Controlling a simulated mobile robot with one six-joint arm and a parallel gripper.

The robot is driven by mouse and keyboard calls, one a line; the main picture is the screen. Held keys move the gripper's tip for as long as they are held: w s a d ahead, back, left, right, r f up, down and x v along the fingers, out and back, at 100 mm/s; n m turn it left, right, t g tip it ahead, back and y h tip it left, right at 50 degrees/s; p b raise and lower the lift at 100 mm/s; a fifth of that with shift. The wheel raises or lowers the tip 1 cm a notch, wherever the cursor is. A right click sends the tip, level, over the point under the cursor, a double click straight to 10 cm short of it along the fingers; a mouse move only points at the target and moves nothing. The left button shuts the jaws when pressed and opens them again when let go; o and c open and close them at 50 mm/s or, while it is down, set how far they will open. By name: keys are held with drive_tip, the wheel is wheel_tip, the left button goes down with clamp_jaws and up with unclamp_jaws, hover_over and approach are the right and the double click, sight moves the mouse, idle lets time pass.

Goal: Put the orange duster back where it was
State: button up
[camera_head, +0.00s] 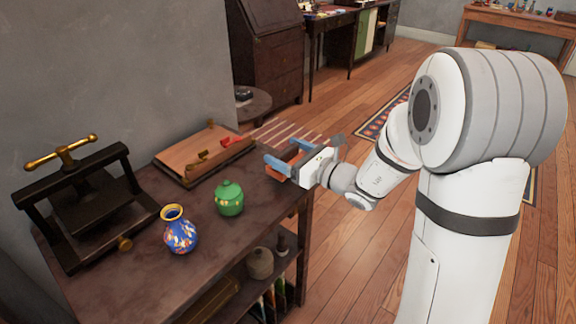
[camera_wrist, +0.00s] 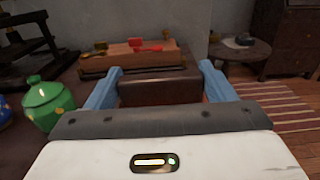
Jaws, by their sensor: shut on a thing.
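My gripper (camera_head: 282,151) has its two blue fingers closed on the sides of the orange duster (camera_head: 294,154). It is above the right end of the dark table (camera_head: 150,285), past the green pot. In the wrist view the gripper (camera_wrist: 161,67) holds the duster, a brownish block (camera_wrist: 160,92), between its fingers. The fingers hide part of the duster in the head view. I cannot tell whether it touches the tabletop.
A wooden tray-like box (camera_head: 190,165) with red and brass fittings lies along the wall. A green lidded pot (camera_head: 229,200) and blue patterned vase (camera_head: 179,235) stand left of the gripper. A black press (camera_head: 85,205) is at far left. Jars occupy the lower shelf.

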sight(288, 161)
drive_tip(key=shift+f+b, duration=0.3)
drive_tip(key=shift+f, duration=1.15)
drive_tip(key=shift+f, duration=0.15)
drive_tip(key=o, duration=0.9)
drive_tip(key=shift+o, duration=0.2)
